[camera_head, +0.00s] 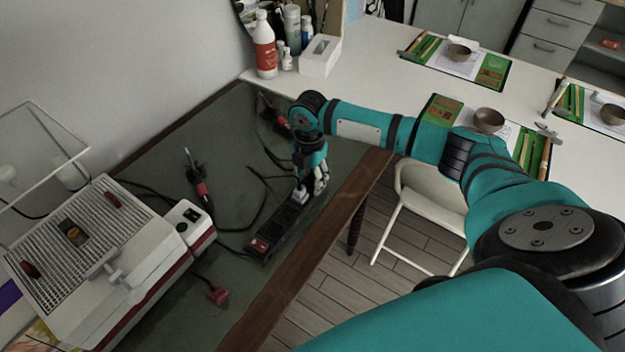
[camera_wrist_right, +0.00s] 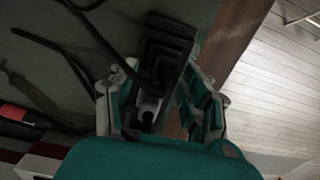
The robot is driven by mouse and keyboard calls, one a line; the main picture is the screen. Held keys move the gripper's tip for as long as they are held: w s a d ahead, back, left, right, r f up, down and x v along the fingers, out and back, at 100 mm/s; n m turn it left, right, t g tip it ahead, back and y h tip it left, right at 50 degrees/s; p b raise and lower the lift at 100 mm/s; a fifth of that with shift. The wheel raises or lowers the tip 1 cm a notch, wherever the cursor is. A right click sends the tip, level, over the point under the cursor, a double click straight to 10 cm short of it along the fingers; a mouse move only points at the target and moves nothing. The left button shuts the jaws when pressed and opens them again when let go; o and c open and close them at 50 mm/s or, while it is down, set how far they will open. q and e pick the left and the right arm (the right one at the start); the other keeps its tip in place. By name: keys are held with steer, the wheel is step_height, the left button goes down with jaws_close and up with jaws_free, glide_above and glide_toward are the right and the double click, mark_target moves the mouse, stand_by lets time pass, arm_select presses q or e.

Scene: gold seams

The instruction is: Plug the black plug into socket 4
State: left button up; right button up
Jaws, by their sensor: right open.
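The black power strip (camera_head: 275,233) lies along the table's right side, with a red switch at its near end. It also shows in the right wrist view (camera_wrist_right: 168,45). My right gripper (camera_head: 311,190) points down at the strip's far end. In the right wrist view my right gripper (camera_wrist_right: 160,98) is open, its fingers on either side of a dark plug (camera_wrist_right: 146,88) with a black cable and a pale part. The plug is at the strip; whether it is seated, and in which socket, I cannot tell. Socket numbers are not readable. My left gripper is not in view.
A red plug (camera_head: 217,293) lies near the table's front. A red-handled tool (camera_head: 203,194) and loose black cables lie left of the strip. A white machine with a grille (camera_head: 80,250) stands at left. Bottles and a white box (camera_head: 320,56) stand at the back.

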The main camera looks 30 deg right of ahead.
mark_target(310, 177)
jaws_close()
steer(key=shift+r, duration=0.1)
stand_by(0.3)
steer(key=shift+r, duration=0.5)
step_height(310, 177, up, 2)
steer(key=shift+r, duration=0.1)
steer(key=s+d+r+b, duration=0.1)
steer(key=s+d+b, duration=0.1)
steer(key=s, duration=1.3)
steer(key=shift+s+d+r, duration=0.35)
steer(key=shift+s+d, duration=0.05)
steer(key=shift+w, duration=0.1)
